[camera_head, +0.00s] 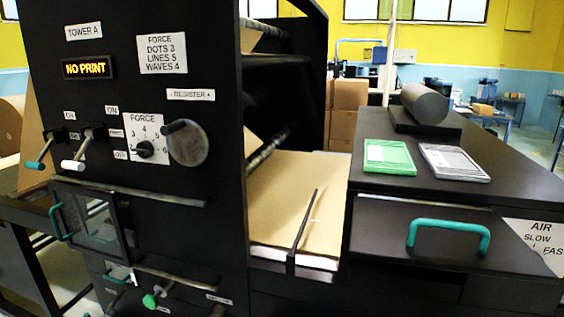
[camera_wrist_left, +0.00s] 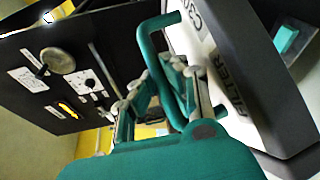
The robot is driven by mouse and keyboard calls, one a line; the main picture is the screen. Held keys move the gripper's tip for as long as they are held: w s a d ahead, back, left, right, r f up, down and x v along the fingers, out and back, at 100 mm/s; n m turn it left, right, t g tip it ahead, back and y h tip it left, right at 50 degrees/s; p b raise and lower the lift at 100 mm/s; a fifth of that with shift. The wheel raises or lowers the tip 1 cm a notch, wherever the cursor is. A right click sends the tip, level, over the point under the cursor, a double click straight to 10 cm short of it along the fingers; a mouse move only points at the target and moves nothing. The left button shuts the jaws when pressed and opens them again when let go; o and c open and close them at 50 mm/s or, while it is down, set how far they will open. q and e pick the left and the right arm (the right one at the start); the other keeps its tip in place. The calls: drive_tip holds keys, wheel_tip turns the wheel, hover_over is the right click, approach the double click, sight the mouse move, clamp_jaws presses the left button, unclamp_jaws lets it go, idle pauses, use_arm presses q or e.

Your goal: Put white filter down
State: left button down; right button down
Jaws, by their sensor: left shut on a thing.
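The fingertips are partly hidden by the handle. Neither gripper shows in the head view, and my right gripper is in no view. What lies beneath the white filter is hidden.
In the head view a black cabinet top (camera_head: 480,205) holds a green framed panel (camera_head: 388,157), a white-grey framed panel (camera_head: 455,163) and a dark roller (camera_head: 425,103). A drawer with a teal handle (camera_head: 448,237) is below. The control tower (camera_head: 130,30) stands left; brown paper (camera_head: 290,190) lies between.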

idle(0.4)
use_arm(q)
drive_tip(key=w+r, duration=0.1)
drive_tip(key=w, duration=0.1)
drive_tip(key=w+r, duration=0.1)
drive_tip(key=w, duration=0.4)
drive_tip(key=shift+w+r, duration=0.4)
drive_tip(key=shift+s+f, duration=0.25)
drive_tip(key=shift+s, duration=0.05)
drive_tip(key=s, duration=0.2)
drive_tip(key=s+f, duration=0.1)
drive_tip(key=s, duration=0.1)
drive_tip(key=s+f, duration=0.1)
drive_tip(key=s, duration=0.1)
drive_tip(key=shift+s, duration=0.15)
drive_tip(key=shift+s+f, duration=0.15)
drive_tip(key=shift+s, duration=0.3)
